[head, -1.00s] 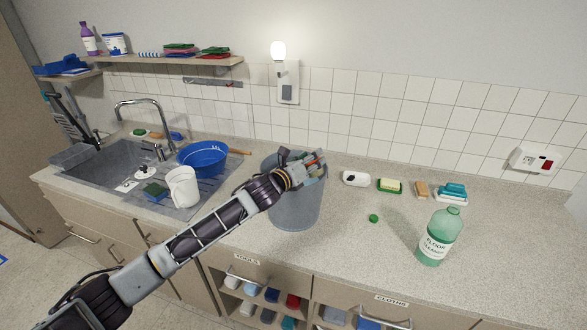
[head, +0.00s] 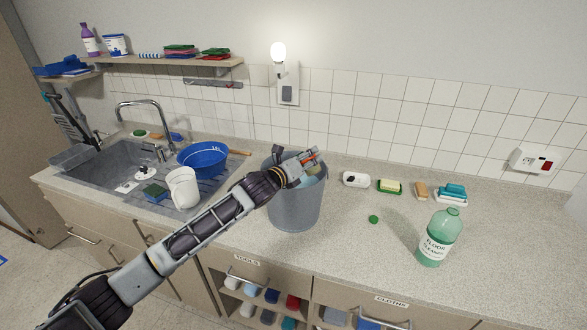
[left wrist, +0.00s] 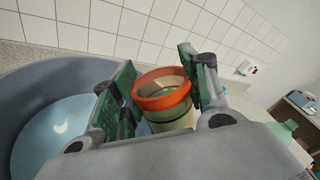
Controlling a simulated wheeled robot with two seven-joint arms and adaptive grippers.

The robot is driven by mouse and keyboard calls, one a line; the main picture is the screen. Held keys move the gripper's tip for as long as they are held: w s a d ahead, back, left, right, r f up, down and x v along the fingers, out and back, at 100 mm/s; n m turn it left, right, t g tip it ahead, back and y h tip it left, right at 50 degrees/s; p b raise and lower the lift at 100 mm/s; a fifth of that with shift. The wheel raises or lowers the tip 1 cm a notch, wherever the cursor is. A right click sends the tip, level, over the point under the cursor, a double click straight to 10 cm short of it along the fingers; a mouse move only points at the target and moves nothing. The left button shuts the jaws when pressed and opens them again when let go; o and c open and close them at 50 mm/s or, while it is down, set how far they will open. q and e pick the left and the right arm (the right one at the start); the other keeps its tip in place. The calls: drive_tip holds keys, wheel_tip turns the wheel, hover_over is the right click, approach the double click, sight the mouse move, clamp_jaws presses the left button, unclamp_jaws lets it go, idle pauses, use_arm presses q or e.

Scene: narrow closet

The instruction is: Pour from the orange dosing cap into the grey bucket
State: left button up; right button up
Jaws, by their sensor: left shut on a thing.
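The grey bucket (head: 293,208) stands on the counter, right of the sink. Its wall also shows at the left of the left wrist view (left wrist: 75,72), with pale blue liquid (left wrist: 55,130) inside. My left gripper (head: 314,160) is over the bucket's mouth. In the left wrist view its two green-padded fingers are shut on the orange dosing cap (left wrist: 160,103), which has an orange rim and a paler body. I look into the cap's open end; how much is in it I cannot tell. No stream shows. My right gripper is out of view.
A green floor cleaner bottle (head: 440,238) stands uncapped at the right, with a small green cap (head: 373,219) nearby. Sponges and soap line the back. A white container (head: 182,188) and blue basin (head: 203,158) are by the sink.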

use_arm(q)
drive_tip(key=shift+w+a+f+n+b, duration=0.2)
drive_tip(key=shift+f+n+b, duration=0.15)
drive_tip(key=shift+f+n, duration=0.25)
idle(0.4)
drive_tip(key=shift+w+a+r+n+g, duration=0.15)
drive_tip(key=shift+r+n+g, duration=0.15)
drive_tip(key=shift+n, duration=0.5)
idle(0.6)
drive_tip(key=shift+n, duration=0.4)
idle(0.4)
drive_tip(key=shift+w+a+r+n+p, duration=0.15)
drive_tip(key=shift+n+p, duration=0.4)
drive_tip(key=shift+n, duration=0.05)
idle(0.5)
drive_tip(key=shift+a+r+n+h+p, duration=0.1)
drive_tip(key=shift+n+h+p, duration=0.2)
drive_tip(key=shift+n+p, duration=0.25)
idle(0.4)
drive_tip(key=shift+w+a+f+b, duration=0.15)
drive_tip(key=shift+w+f+b, duration=0.1)
drive_tip(key=shift+b, duration=0.2)
drive_tip(key=shift+w+a+f+n+g+b, duration=0.45)
drive_tip(key=shift+n+b, duration=0.3)
drive_tip(key=shift+b, duration=0.3)
drive_tip(key=shift+w+a+n+b, duration=0.2)
drive_tip(key=shift+n+b, duration=0.15)
drive_tip(key=shift+n, duration=0.25)
idle(0.3)
